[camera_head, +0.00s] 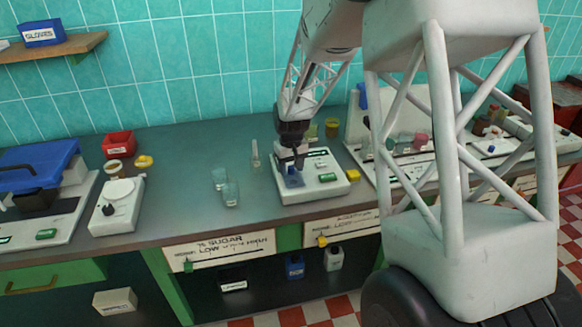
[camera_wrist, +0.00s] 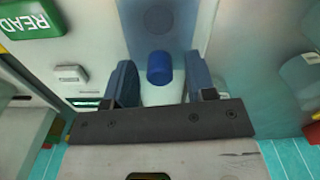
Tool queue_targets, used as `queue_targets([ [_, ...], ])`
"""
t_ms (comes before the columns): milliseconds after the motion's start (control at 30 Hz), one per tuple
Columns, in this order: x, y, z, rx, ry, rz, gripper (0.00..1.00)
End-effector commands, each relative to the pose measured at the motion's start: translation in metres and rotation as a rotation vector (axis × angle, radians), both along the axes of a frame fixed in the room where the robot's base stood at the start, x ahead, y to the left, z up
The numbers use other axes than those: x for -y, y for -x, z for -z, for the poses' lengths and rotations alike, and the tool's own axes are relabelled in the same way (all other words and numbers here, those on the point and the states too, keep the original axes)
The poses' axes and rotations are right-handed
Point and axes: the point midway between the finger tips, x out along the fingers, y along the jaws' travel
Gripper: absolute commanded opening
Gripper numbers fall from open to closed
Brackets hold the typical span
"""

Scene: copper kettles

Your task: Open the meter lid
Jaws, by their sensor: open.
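The meter (camera_head: 335,187) is a white box with a green button, on the counter below my arm. A blue lid (camera_head: 293,180) shows on its left part, partly hidden by my gripper (camera_head: 292,163). In the wrist view, a blue-grey panel (camera_wrist: 160,18), which looks like the lid, carries a short blue knob (camera_wrist: 160,68). My gripper (camera_wrist: 160,80) is open, with one finger on each side of the knob and visible gaps between. I cannot tell whether the lid is fully down.
Two small glass beakers (camera_head: 230,194) stand left of the meter, and a thin glass tube (camera_head: 255,157) stands behind them. A yellow block (camera_head: 353,175) sits close on the right. A white panel stand (camera_head: 365,140) is further right.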

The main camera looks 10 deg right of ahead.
Motion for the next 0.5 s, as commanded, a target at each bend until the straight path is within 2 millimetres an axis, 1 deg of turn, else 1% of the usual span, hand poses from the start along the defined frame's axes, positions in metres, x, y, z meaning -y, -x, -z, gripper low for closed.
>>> queue_targets([
  [133,0.0000,0.0000,0.0000,0.000,0.000,0.000,0.51],
  [400,0.0000,0.0000,-0.0001,0.000,0.000,0.000,0.09],
  [467,0.0000,0.0000,-0.0001,0.000,0.000,0.000,0.00],
  [500,0.0000,0.0000,-0.0001,0.000,0.000,0.000,0.00],
])
